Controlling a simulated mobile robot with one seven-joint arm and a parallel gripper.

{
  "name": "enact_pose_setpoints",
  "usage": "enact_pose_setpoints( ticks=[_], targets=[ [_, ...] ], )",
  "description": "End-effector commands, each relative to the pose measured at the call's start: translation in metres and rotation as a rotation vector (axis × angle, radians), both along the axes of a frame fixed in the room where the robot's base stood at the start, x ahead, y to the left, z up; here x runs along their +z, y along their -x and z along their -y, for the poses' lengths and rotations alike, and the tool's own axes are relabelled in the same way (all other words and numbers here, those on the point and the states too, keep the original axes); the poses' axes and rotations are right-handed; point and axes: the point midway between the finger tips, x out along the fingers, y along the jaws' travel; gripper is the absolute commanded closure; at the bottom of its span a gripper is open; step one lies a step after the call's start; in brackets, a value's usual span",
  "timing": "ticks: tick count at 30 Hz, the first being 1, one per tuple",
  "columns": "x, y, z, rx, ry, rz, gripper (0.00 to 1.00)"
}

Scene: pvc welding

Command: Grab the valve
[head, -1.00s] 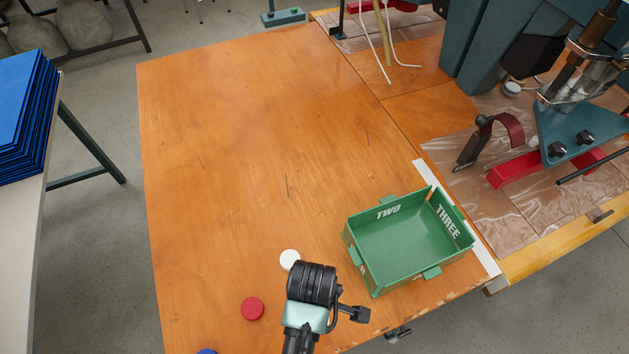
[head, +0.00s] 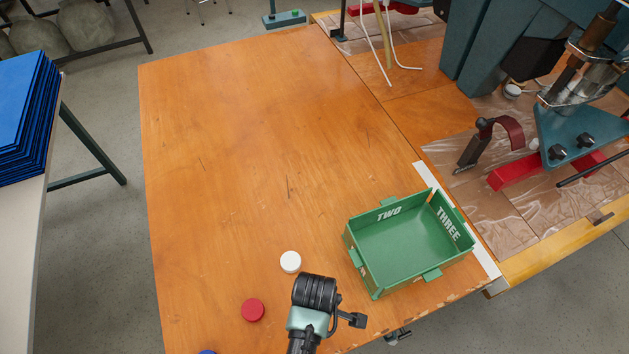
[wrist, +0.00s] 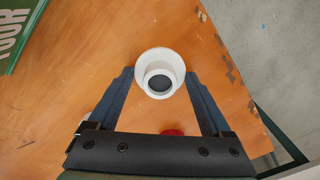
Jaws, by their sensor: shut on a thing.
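The valve (wrist: 160,72) is a white round piece with a wide rim and a dark centre, in the middle of the wrist view. My gripper (wrist: 159,78) has one dark finger on each side of it and is shut on it near the fingertips. How high the valve is above the table is hard to tell.
The green box (head: 377,287) stands at the table's right. The wooden table (head: 230,150) is clear beyond. Machinery stands at the right.

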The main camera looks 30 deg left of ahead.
Motion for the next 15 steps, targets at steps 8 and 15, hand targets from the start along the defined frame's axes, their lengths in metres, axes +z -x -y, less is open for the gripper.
enact_pose_setpoints(
  ticks=[8, 15],
  targets=[
    [0.000, 0.000, 0.000, 0.000, 0.000, 0.000, 0.70],
    [0.021, -0.001, 0.000, 0.000, -0.001, 0.004, 0.71]
  ],
)
